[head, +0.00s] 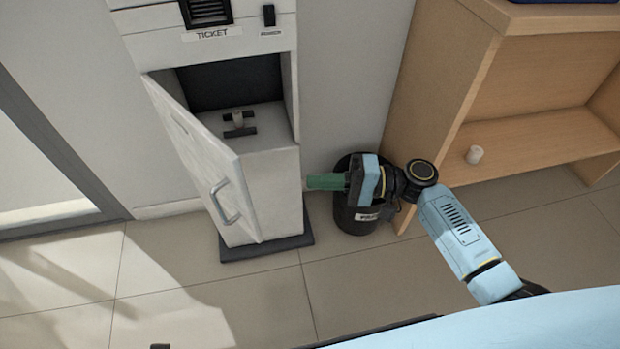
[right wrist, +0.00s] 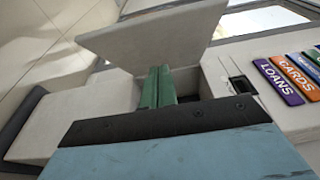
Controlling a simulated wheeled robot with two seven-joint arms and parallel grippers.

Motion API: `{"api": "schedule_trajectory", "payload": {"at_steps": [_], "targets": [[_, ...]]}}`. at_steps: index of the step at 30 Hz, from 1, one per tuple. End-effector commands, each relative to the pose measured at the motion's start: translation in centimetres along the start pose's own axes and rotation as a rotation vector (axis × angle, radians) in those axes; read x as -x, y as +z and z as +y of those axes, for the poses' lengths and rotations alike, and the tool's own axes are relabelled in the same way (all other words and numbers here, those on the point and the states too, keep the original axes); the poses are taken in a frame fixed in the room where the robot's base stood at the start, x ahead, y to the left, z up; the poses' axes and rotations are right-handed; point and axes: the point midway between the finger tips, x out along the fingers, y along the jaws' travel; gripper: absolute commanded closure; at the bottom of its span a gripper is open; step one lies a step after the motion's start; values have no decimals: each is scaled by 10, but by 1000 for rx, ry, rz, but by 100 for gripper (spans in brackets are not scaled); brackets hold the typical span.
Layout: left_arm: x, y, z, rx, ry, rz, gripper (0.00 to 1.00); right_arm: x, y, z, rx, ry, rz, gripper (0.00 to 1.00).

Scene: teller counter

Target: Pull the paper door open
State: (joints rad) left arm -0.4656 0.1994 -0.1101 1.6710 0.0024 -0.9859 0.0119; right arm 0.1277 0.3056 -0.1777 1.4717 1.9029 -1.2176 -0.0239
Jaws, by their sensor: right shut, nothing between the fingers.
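The paper door (head: 195,150) is the white front panel of the ticket machine (head: 275,185). It stands open, swung out to the left, with a metal handle (head: 226,203) on its outer face. A dark compartment with a small roll holder (head: 239,123) shows behind it. My right gripper (head: 313,182) has its green fingers shut and empty, beside the cabinet's right side and away from the handle. I cannot tell whether the tips touch the cabinet. The right wrist view shows the fingers (right wrist: 158,85) with the open door (right wrist: 155,40) beyond. My left gripper is not in view.
A black bin (head: 358,217) stands under my right gripper. A dark base plate (head: 265,247) lies under the machine. The floor in front is clear.

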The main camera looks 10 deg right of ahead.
Motion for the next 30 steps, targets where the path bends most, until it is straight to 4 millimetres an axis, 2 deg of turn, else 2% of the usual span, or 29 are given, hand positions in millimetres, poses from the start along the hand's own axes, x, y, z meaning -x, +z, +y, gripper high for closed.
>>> {"api": "schedule_trajectory", "payload": {"at_steps": [6,11,12,19,30], "targets": [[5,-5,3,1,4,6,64,-49,0,0,2,-2,-1,100],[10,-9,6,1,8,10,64,-82,0,0,0,-1,0,100],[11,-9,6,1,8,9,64,-85,7,1,-2,1,-1,100],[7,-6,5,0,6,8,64,-103,25,0,0,1,2,100],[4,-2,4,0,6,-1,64,-106,28,1,-1,2,2,100]]}}
